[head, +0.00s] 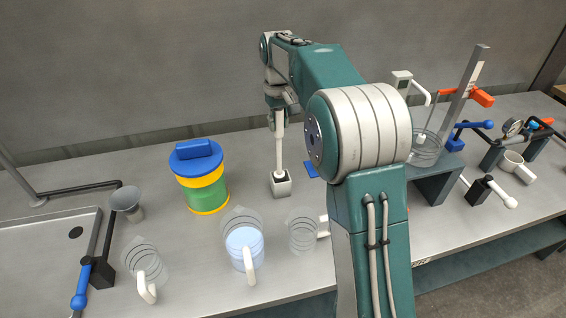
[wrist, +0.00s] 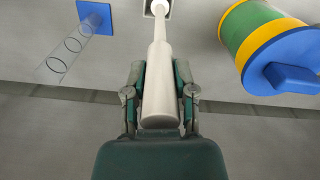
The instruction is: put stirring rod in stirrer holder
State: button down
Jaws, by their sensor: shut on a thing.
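The stirring rod is a white rod (head: 279,151) with a thick handle; it hangs close to upright from my gripper (head: 279,118). In the wrist view the rod's handle (wrist: 159,80) lies between the two fingers of my gripper (wrist: 160,93), which are shut on it. The stirrer holder is a small grey square block (head: 281,188) on the bench, straight below. The rod's lower end meets the holder's dark top opening; how deep it sits I cannot tell. The holder's edge (wrist: 148,13) shows at the top of the wrist view.
A green-yellow canister with a blue lid (head: 205,190) stands left of the holder. A clear cylinder (wrist: 68,52) on a blue base (wrist: 95,17) stands on the other side. Clear jugs (head: 243,240) (head: 302,232) stand in front. A sink (head: 45,265) lies far left.

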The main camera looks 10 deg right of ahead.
aim_at(280, 135)
jog(key=f, duration=0.4)
jog(key=shift+d+f, duration=0.1)
jog(key=shift+d, duration=0.1)
jog(key=shift+f, duration=1.35)
jog(key=shift+c, duration=2.2)
grip_release()
